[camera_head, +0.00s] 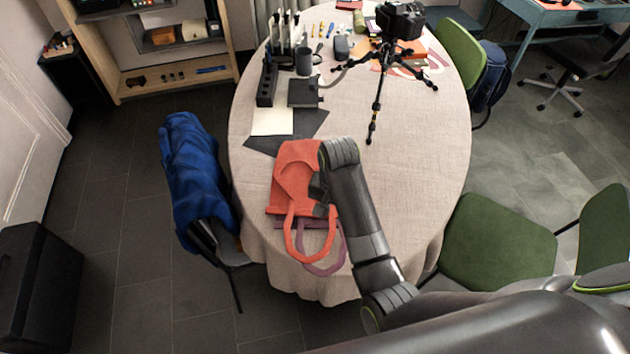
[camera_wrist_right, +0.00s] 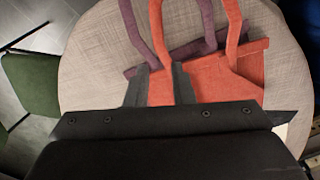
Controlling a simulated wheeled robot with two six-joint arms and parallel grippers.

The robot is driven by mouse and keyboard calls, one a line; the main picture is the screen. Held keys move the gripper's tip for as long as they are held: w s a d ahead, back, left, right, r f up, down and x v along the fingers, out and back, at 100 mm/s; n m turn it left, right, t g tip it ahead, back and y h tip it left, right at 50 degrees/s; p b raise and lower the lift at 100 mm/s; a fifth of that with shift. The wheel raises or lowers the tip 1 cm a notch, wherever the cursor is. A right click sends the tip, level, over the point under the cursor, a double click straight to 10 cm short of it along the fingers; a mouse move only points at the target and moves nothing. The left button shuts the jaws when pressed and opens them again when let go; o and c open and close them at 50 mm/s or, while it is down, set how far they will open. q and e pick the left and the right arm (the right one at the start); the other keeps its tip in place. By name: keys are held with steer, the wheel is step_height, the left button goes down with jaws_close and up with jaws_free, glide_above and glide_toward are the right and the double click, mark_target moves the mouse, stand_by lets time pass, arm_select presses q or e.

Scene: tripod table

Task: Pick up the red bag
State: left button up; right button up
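The red bag (camera_head: 292,178) lies flat on the cloth-covered table (camera_head: 420,190), its handle loop toward the front edge. A purple bag (camera_head: 325,265) lies partly under it, with mainly its handle and edge showing. My right gripper (camera_head: 320,193) is over the right part of the red bag, and its arm hides some of it. In the right wrist view, the two fingers (camera_wrist_right: 160,72) are spread apart over the red bag (camera_wrist_right: 228,76), with red fabric visible between them. Whether they touch the fabric is unclear. My left gripper is not in view.
A black tripod with a camera (camera_head: 385,80) stands on the table's far side. A dark pen rack (camera_head: 267,85) and papers (camera_head: 272,122) lie behind the bag. A chair with a blue jacket (camera_head: 195,175) is on the left, and a green chair (camera_head: 497,240) on the right.

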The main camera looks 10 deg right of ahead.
mark_target(332, 234)
step_height(332, 234, down, 6)
steer(key=shift+f, duration=0.2)
steer(key=f, duration=0.2)
steer(key=s+f+p, duration=0.1)
steer(key=f, duration=0.1)
steer(key=shift+a+f, duration=0.1)
steer(key=shift+f, duration=0.05)
steer(key=shift+w+f, duration=0.1)
steer(key=shift+f, duration=0.45)
steer(key=shift+c, duration=0.3)
jaws_close()
